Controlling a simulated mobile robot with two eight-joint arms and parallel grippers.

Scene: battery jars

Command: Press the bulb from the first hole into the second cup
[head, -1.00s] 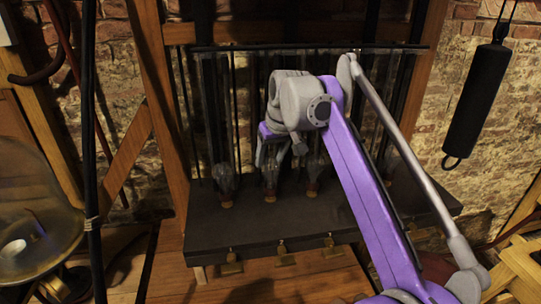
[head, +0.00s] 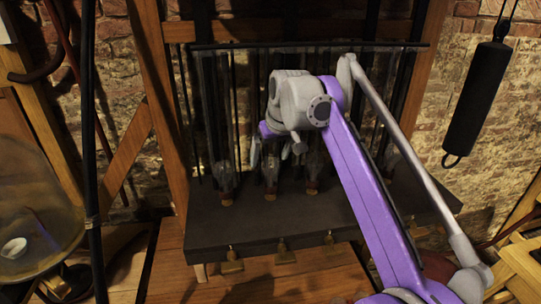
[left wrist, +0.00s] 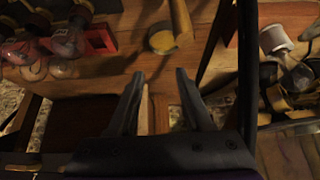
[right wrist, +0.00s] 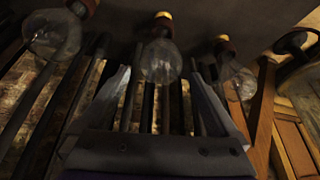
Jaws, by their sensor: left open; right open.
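Several clear glass bulbs with orange-brown bases stand in a row on a dark shelf: a left one (head: 225,180), a middle one (head: 270,177) and a right one (head: 312,172). My right gripper (head: 276,150) is open over the middle bulb. In the right wrist view the picture is upside down, and one bulb (right wrist: 160,62) shows between the spread fingers, with no visible grip. I cannot tell which hole is the first. My left gripper (left wrist: 158,78) is open and empty, away from the shelf. The second cup cannot be told for certain.
Small brass fittings (head: 284,254) line the front of the dark shelf (head: 215,235). A large glass globe (head: 35,195) is at the left and a black cylinder (head: 478,98) hangs at the right. In the left wrist view, more bulbs (left wrist: 66,42) lie at upper left.

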